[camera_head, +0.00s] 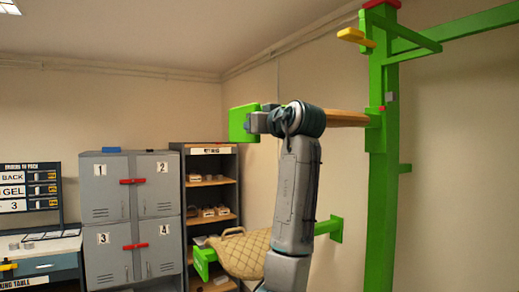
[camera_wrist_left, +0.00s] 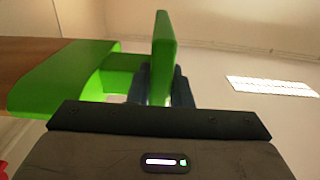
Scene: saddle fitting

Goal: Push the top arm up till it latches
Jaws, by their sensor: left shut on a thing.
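The top arm (camera_head: 347,118) of the green stand has a wooden top and reaches left from the post, looking about level. Its green end plate (camera_head: 240,123) stands at the free end; in the left wrist view the plate (camera_wrist_left: 164,58) is upright, beside the arm's green body (camera_wrist_left: 65,80). My left gripper (camera_head: 258,122) is shut at the arm's outer end, just behind the plate, apparently on the short green neck. Its dark fingers show partly behind the plate in the wrist view. The latch state cannot be made out. My right gripper is not in view.
The green post (camera_head: 383,200) rises at right, with a red knob (camera_head: 382,108) and a yellow-ended bar (camera_head: 355,38) above. A quilted tan pad (camera_head: 243,254) lies over a lower arm. Grey lockers (camera_head: 130,215) and a shelf (camera_head: 210,190) stand behind.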

